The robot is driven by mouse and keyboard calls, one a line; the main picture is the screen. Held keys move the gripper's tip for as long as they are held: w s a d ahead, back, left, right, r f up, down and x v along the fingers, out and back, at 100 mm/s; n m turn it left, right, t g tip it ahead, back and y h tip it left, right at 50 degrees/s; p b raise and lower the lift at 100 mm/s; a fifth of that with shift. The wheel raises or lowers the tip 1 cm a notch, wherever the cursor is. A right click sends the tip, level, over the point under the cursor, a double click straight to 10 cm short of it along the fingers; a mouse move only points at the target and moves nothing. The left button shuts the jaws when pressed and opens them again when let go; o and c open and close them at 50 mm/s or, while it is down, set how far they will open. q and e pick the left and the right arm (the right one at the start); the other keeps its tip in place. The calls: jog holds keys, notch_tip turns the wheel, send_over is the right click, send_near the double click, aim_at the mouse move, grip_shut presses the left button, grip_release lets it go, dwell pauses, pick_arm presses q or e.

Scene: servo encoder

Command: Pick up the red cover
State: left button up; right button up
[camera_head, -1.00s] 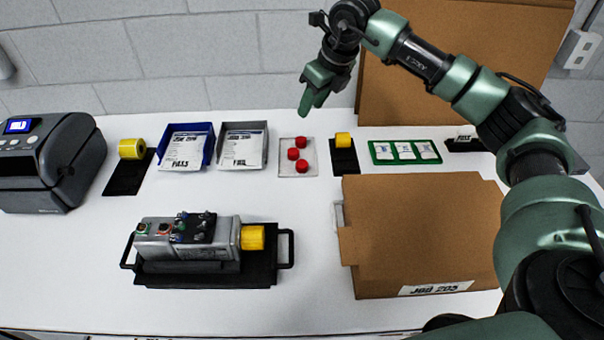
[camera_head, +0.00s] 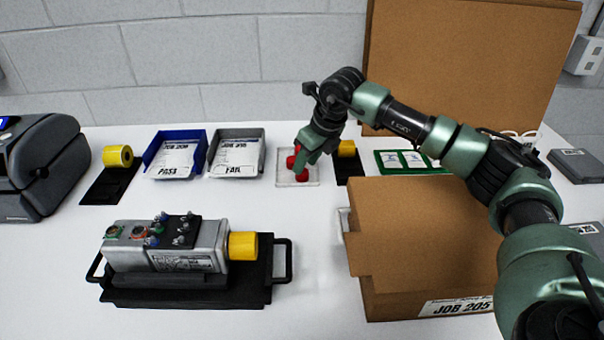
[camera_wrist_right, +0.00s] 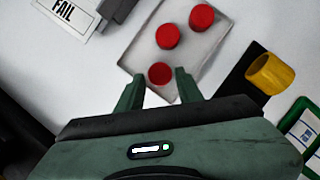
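Three red covers stand on a clear tray (camera_head: 283,183), partly hidden by my right gripper (camera_head: 300,168) in the head view. In the right wrist view the nearest red cover (camera_wrist_right: 160,73) is between and just ahead of the fingertips of my right gripper (camera_wrist_right: 159,80), which is open. I see a gap on both sides, and no contact is clear. A middle red cover (camera_wrist_right: 168,36) and a far red cover (camera_wrist_right: 201,17) lie beyond it on the tray. My left gripper is not in view.
A grey FAIL bin (camera_head: 237,152) and a blue PASS bin (camera_head: 176,154) stand left of the tray. A yellow cylinder on a black base (camera_head: 348,168) is close on its right. A JOB 205 box (camera_head: 430,235) and a servo unit (camera_head: 180,245) stand in front.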

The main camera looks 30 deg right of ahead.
aim_at(302, 175)
jog(key=shift+x, duration=1.6)
grip_shut()
